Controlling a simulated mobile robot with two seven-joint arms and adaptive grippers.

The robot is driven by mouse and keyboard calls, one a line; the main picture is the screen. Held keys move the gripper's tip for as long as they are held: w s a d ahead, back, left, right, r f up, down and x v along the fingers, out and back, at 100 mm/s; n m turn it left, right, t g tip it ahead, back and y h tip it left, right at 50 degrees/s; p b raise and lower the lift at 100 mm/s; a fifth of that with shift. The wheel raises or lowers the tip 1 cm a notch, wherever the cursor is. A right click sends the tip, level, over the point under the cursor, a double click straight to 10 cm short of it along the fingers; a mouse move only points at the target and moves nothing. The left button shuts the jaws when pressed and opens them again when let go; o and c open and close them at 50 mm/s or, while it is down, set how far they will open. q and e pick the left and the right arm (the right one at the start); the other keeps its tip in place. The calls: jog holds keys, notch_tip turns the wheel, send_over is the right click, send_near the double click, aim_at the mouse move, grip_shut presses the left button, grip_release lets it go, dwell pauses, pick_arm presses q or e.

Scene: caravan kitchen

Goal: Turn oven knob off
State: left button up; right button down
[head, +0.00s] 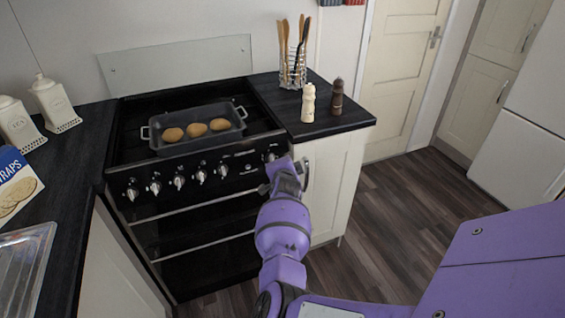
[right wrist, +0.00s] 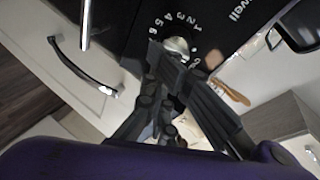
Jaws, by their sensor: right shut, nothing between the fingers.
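The black oven (head: 200,215) has a row of silver knobs along its front panel. The rightmost oven knob (head: 270,157) sits just beyond my right gripper (head: 281,170). In the right wrist view, a silver knob (right wrist: 178,47) with a numbered dial around it is right at the tips of my right gripper (right wrist: 169,66). The fingers are shut with nothing between them. They partly cover the knob, and I cannot tell whether they touch it. The knob's pointer position is unclear. My left gripper is not in view.
A baking tray (head: 217,143) with several potatoes sits on the cooker top. The right counter (head: 345,119) holds a utensil rack (head: 292,72), a cream mill (head: 308,103) and a brown mill (head: 337,101). A cabinet handle (right wrist: 82,68) is near the gripper. Open floor (head: 400,215) lies to the right.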

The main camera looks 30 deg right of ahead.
jog(key=v, duration=0.7)
jog(key=shift+s+a, duration=0.3)
